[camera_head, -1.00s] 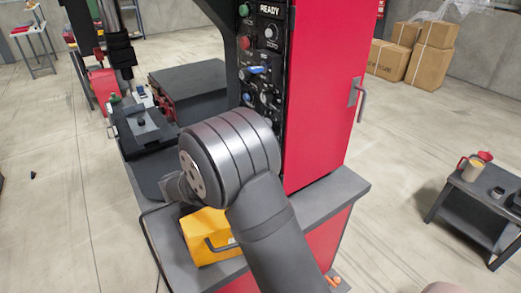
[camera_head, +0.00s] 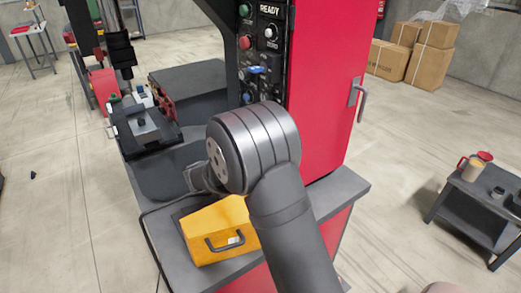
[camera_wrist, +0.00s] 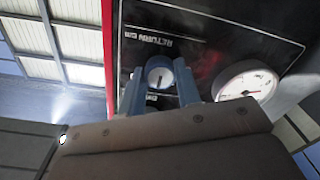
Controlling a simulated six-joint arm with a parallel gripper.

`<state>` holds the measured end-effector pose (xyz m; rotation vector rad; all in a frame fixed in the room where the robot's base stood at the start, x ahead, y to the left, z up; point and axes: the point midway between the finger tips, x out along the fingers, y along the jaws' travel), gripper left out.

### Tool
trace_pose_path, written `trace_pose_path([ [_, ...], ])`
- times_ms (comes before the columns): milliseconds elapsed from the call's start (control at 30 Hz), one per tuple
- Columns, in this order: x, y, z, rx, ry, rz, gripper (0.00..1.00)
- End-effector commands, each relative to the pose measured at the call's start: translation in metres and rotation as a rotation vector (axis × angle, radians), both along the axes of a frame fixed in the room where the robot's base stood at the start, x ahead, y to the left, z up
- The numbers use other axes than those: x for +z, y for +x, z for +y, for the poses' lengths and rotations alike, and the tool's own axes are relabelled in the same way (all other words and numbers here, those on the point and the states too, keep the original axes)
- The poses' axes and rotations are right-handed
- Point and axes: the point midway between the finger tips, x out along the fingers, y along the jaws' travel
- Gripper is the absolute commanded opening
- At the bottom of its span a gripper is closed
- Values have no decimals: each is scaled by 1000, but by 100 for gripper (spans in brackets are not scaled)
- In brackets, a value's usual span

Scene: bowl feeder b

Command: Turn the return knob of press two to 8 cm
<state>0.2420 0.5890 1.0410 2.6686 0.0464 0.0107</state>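In the wrist view, a small round pale knob or dial (camera_wrist: 160,74) with a dark pointer mark sits on a black panel (camera_wrist: 215,42). Lettering reading "RETURN cm" is beside it, upside down in this view. The two blue-grey fingers of my gripper (camera_wrist: 160,88) are apart, one on each side of the knob in the picture. I cannot tell whether they touch it. The pointer's reading is too small to make out.
A white round gauge (camera_wrist: 248,85) with a red needle is right of the fingers. A yellow toolbox (camera_head: 212,225) stands on the grey ledge below my arm.

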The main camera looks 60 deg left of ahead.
Motion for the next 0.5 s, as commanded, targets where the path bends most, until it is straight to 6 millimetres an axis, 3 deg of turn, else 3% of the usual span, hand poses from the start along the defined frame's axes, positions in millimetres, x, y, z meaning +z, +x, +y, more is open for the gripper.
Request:
trace_pose_path([
  [167,0,0,0,0,-25,0,8],
  [500,0,-1,1,0,-242,0,8],
])
